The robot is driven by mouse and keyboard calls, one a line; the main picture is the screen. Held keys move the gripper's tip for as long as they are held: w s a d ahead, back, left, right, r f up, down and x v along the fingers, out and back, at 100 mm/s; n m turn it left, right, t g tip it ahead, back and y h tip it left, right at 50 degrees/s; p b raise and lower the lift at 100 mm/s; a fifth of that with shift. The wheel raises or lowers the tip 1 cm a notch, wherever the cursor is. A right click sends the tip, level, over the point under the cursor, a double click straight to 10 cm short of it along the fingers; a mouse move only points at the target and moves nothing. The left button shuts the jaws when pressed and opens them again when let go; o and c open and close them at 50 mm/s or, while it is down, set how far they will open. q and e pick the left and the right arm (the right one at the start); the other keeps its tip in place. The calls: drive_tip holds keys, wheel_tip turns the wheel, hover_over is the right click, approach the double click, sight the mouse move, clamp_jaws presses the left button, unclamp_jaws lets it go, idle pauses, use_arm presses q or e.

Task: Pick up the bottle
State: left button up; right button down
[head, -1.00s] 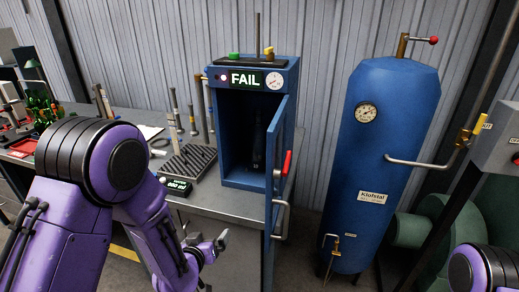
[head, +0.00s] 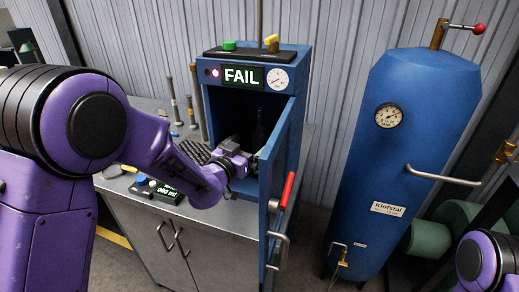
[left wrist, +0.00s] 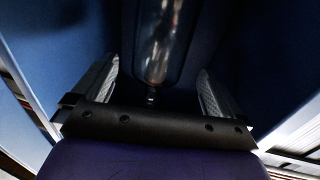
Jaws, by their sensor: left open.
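The bottle (head: 263,127) stands dark inside the open blue cabinet marked FAIL; its lower part is hidden behind my gripper and the door edge. In the left wrist view the bottle (left wrist: 164,38) is a glossy, dark, see-through shape with a narrow tip at its lower end. My left gripper (head: 249,161) reaches into the cabinet's opening from the left. In the left wrist view its two fingers (left wrist: 158,70) are apart, one to each side of the bottle's line, with dark gaps between. My right gripper is not in view.
The cabinet door (head: 284,165) stands open on the right, with a red-handled lever (head: 287,190). A blue tank (head: 398,150) stands further right.

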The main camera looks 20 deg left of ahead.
use_arm(q)
drive_tip(key=p+x, duration=0.3)
drive_tip(key=x, duration=0.4)
drive_tip(key=shift+s+d, duration=0.1)
drive_tip(key=shift+d, duration=0.05)
drive_tip(key=shift+w+f, duration=0.2)
drive_tip(key=shift+w, duration=0.2)
drive_tip(key=c, duration=1.8)
drive_tip(key=shift+r, duration=0.1)
clamp_jaws()
